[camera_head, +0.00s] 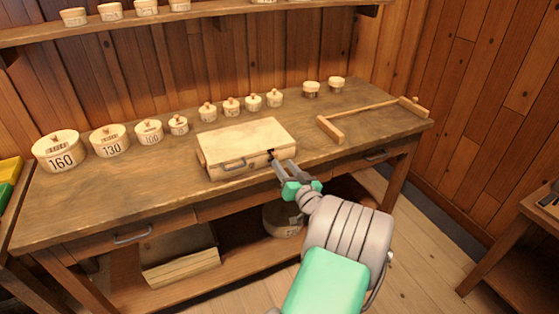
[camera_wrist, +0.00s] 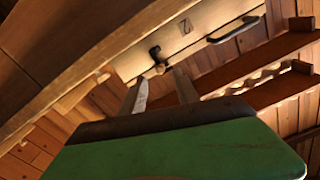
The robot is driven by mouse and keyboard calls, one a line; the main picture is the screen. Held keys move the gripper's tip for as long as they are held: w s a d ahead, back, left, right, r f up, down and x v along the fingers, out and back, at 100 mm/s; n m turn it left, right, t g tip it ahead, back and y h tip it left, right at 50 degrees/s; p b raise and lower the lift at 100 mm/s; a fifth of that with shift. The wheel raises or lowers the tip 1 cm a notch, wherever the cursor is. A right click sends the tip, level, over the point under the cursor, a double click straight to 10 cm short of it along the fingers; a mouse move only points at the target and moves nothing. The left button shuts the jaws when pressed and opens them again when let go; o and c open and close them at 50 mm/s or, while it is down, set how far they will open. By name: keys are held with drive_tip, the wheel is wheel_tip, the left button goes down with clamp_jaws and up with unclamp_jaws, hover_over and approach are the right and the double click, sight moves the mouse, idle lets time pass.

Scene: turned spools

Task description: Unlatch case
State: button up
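A pale wooden case (camera_head: 246,143) lies closed on the workbench, with a dark handle on its front face. In the wrist view the front of the case (camera_wrist: 150,42) shows the black handle (camera_wrist: 234,29), a mark like a "2" and a small brown latch (camera_wrist: 155,53) with a dark metal part beside it. My gripper (camera_head: 280,162) is at the right end of the case front. In the wrist view its two fingers (camera_wrist: 161,84) are spread, with the latch just beyond and between their tips. Nothing shows between the fingers. I cannot tell if a finger touches the latch.
The workbench (camera_head: 70,205) carries a row of lidded round boxes (camera_head: 110,140) behind and left of the case. A wooden bar frame (camera_head: 368,118) lies to the right. A shelf (camera_head: 200,10) hangs above. Bare bench top lies left of the case.

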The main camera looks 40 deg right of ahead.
sight(277, 156)
drive_tip(key=x, duration=0.4)
drive_tip(key=shift+a, duration=0.1)
clamp_jaws()
idle(0.3)
